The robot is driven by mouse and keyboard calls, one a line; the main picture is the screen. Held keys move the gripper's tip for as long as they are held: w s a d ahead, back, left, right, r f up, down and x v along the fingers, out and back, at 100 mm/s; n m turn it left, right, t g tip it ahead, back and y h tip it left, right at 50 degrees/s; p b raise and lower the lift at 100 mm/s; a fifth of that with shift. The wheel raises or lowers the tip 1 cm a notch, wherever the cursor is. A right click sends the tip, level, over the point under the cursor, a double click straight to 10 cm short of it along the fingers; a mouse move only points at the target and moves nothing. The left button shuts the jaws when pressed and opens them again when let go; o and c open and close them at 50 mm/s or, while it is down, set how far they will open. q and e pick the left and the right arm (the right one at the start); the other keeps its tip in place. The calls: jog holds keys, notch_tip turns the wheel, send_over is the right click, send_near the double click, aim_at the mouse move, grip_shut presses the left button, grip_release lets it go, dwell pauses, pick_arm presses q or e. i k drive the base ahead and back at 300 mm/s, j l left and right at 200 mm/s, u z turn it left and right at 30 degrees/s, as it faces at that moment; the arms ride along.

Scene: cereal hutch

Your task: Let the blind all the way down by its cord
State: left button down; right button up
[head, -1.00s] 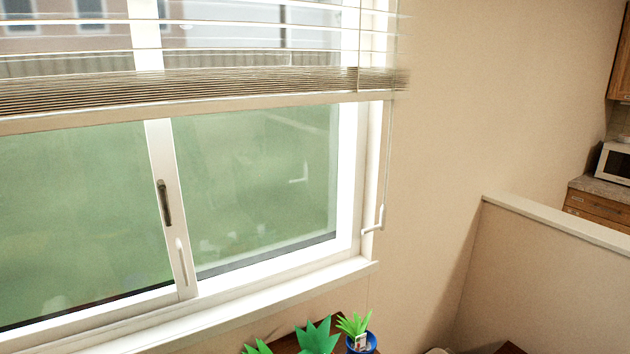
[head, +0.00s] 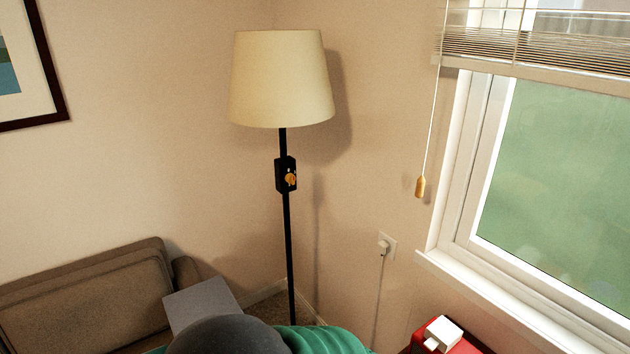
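The blind (head: 540,45) is partly lowered at the upper right of the head view. Its slats are bunched together near its bottom rail, and bare glass shows below the rail. A thin pale cord (head: 431,125) hangs at the blind's left end. A small wooden tassel (head: 420,187) is at the cord's lower end, in front of the wall just left of the window frame. Neither of my grippers is in view, and nothing touches the cord or tassel.
A floor lamp (head: 282,80) with a dark pole stands in the corner. A brown sofa (head: 90,305) is at the lower left. A white item (head: 443,333) lies on a red surface (head: 465,345) below the sill (head: 500,305). An outlet (head: 386,245) is on the wall.

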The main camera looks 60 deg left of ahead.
aim_at(420, 183)
jog(key=u, duration=1.2)
jog(key=i+u, duration=0.2)
jog(key=u, duration=0.2)
jog(key=i+u, duration=0.25)
jog(key=u, duration=0.15)
jog(key=k+l, duration=0.05)
